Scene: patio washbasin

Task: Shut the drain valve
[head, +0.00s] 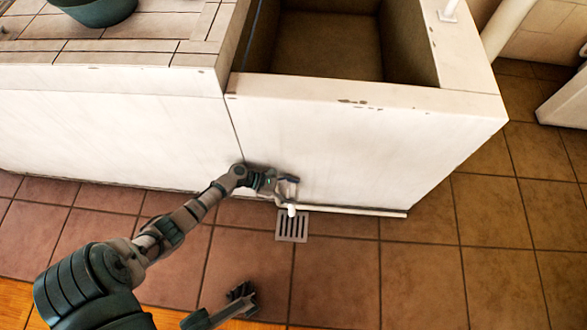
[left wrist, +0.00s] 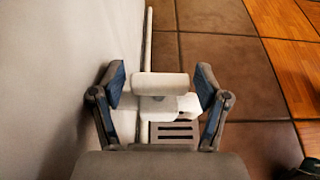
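The drain valve is a white fitting with a pale bar-shaped handle (left wrist: 160,86), low by the basin's white front wall. In the head view, a white piece of the valve (head: 292,210) shows just below my left gripper (head: 290,187); the rest is hidden there. In the left wrist view my left gripper (left wrist: 160,88) is open, one finger on each side of the handle. Gaps show between the handle and both fingers. My right gripper (head: 243,295) is low near the bottom of the head view, away from the valve; its finger opening is unclear.
A white pipe (head: 350,210) runs along the wall's foot, close to my left gripper. A metal floor grate (head: 292,228) lies below the valve. The empty basin (head: 335,88) is above, and a green bowl (head: 95,10) stands on the tiled counter. The tiled floor at right is clear.

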